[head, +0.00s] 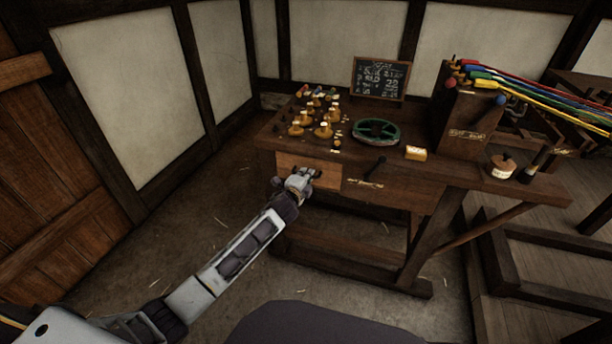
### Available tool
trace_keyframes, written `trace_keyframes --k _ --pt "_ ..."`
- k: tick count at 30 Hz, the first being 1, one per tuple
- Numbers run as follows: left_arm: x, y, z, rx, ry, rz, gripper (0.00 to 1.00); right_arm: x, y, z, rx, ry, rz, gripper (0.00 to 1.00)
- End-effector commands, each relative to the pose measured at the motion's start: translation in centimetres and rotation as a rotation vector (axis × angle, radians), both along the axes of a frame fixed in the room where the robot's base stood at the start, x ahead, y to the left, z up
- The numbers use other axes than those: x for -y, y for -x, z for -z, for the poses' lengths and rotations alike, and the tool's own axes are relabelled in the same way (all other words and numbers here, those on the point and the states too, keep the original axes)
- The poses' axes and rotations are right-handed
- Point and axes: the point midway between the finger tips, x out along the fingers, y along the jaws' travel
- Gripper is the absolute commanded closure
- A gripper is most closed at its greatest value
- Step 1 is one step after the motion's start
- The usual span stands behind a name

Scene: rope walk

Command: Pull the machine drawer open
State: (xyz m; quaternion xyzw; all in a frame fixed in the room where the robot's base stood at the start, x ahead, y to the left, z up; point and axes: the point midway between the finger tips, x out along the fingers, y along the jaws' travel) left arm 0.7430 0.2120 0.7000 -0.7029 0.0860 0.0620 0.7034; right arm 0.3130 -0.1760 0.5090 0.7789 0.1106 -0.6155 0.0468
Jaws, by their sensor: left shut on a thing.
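The machine drawer (325,170) is a lighter wooden front set in the left end of a dark wooden bench (395,180). It looks flush with the bench front, or nearly so. My right gripper is not in view.
Coloured ropes (520,84) run right from an upright post (465,115). A crank (375,168) sticks out right of the drawer. The floor in front is clear.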

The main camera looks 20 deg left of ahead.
Motion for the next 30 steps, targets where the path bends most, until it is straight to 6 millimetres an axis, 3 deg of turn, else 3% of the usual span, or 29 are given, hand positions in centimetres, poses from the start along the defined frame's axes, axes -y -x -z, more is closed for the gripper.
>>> trace_keyframes --k 8,23,30 --pt "-0.1 1.7 0.0 -0.003 0.001 0.000 1.00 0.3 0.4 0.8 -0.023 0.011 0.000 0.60" --pt "-0.3 7.4 0.0 -0.005 0.000 -0.001 1.00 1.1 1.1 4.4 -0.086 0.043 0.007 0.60" --pt "-0.3 10.1 0.0 -0.003 0.001 0.000 1.00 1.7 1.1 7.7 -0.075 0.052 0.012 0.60"
